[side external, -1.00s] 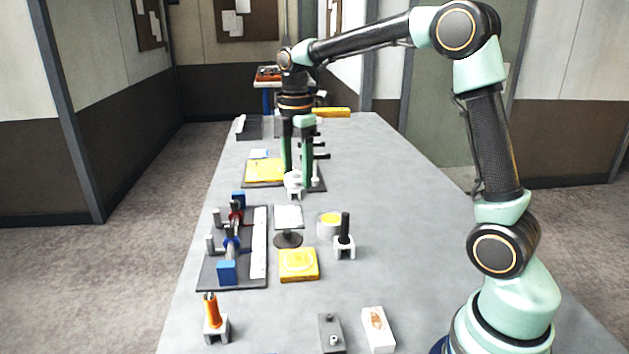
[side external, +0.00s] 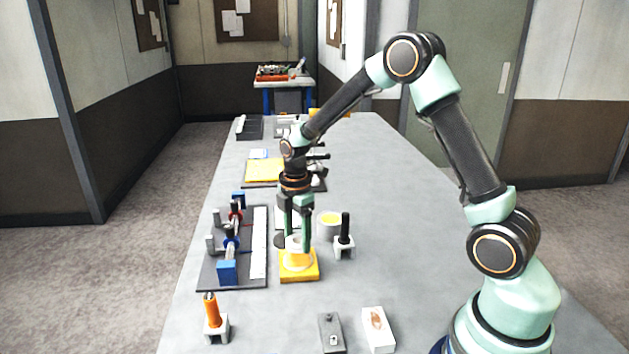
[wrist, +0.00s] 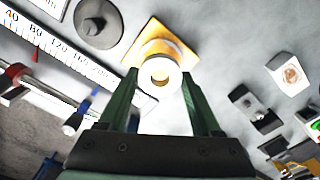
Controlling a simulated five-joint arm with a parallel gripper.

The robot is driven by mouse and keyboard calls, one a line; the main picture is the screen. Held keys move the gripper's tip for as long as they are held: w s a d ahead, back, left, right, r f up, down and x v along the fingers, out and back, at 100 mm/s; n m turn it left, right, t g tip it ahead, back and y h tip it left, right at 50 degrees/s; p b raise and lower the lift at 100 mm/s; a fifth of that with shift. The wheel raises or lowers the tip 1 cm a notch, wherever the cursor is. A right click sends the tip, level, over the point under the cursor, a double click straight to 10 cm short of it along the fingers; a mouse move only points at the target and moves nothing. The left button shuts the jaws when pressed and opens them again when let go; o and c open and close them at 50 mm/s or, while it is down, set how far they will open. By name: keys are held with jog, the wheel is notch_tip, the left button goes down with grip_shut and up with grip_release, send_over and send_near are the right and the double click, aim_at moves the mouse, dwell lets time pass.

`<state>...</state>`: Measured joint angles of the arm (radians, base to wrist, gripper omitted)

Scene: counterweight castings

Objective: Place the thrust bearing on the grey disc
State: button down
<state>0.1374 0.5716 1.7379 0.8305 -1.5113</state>
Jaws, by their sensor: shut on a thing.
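My gripper (side external: 297,244) is shut on a white ring-shaped piece (side external: 297,258), which looks like the thrust bearing. It has a narrow collar above a wider base that looks yellow-tinted. The piece is over the yellow square block (side external: 314,273); I cannot tell whether it touches it. In the wrist view the bearing's bored top (wrist: 160,71) shows between the fingers, with the yellow block (wrist: 152,27) behind. The dark grey disc (side external: 279,241) is just behind the gripper, partly hidden by it. In the wrist view the disc (wrist: 97,22) shows a small central post and nothing placed on it.
A dark fixture board with a white scale (side external: 259,243) lies to the left. A white cup with yellow contents (side external: 329,224) and a black-handled piece in a holder (side external: 344,246) stand to the right. An orange-handled tool (side external: 211,310) is at front left.

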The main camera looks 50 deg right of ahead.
aim_at(297, 240)
jog(key=shift+f, duration=1.75)
jog(key=shift+f, duration=0.15)
jog(key=shift+c, duration=0.3)
grip_release()
notch_tip(297, 240, up, 12)
jog(key=s+a+r+m+t, duration=0.2)
jog(key=s+a+r+m, duration=0.1)
jog(key=s+r+m, duration=0.2)
jog(key=s+a+r+m+t, duration=0.3)
jog(key=s+r+m, duration=0.2)
jog(key=s+m, duration=0.5)
jog(key=shift+m+t, duration=0.3)
jog(key=shift+m, duration=0.1)
